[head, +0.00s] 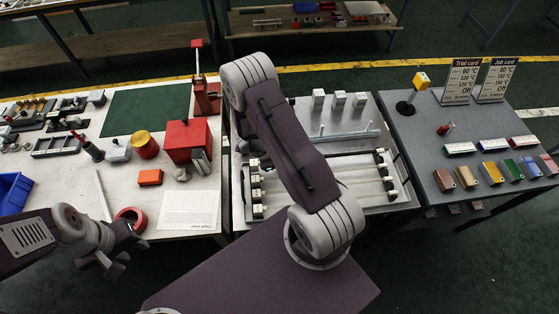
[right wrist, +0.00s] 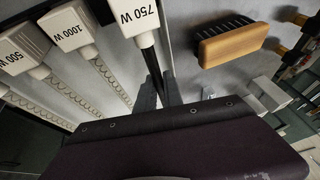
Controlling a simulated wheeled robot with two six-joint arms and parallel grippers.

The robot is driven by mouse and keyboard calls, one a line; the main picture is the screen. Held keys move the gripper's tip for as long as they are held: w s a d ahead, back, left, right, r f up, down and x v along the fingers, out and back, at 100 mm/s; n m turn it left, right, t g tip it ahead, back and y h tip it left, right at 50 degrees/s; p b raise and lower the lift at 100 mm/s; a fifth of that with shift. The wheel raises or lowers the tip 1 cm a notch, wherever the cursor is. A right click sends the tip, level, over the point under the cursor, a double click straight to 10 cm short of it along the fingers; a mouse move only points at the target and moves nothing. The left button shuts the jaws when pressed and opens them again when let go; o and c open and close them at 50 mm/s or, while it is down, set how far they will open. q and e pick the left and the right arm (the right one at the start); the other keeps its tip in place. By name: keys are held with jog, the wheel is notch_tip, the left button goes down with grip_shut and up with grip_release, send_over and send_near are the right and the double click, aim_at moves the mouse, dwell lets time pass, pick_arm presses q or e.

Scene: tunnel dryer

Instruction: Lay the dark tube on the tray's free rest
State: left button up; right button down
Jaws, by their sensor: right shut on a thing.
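The dark tube (right wrist: 150,65) is thin and black with a white end block marked 750 W. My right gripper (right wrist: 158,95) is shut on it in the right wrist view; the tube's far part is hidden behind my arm. In the head view my right arm hides that gripper and the tube. The pale tray (head: 335,208) lies on the middle table, with a row of rests (head: 255,190) at its left and another row (head: 384,175) at its right. My arm hides part of it, and I cannot tell which rest is free. My left gripper (head: 108,264) is open and empty at the left table's front.
Coiled tubes with blocks marked 1000 W (right wrist: 75,30) and 500 W (right wrist: 22,48) lie beside the dark tube. A wooden brush (right wrist: 232,42) is at its right. A red box (head: 188,140) and red ring (head: 131,219) are on the left table. Two cards (head: 462,80) stand at right.

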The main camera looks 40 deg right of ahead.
jog(key=shift+f+b, duration=0.55)
jog(key=shift+f, duration=0.35)
jog(key=c, duration=1.4)
grip_release()
jog(key=p+v, duration=0.2)
jog(key=v, duration=0.7)
jog(key=shift+r+p, duration=0.1)
jog(key=shift+p, duration=0.3)
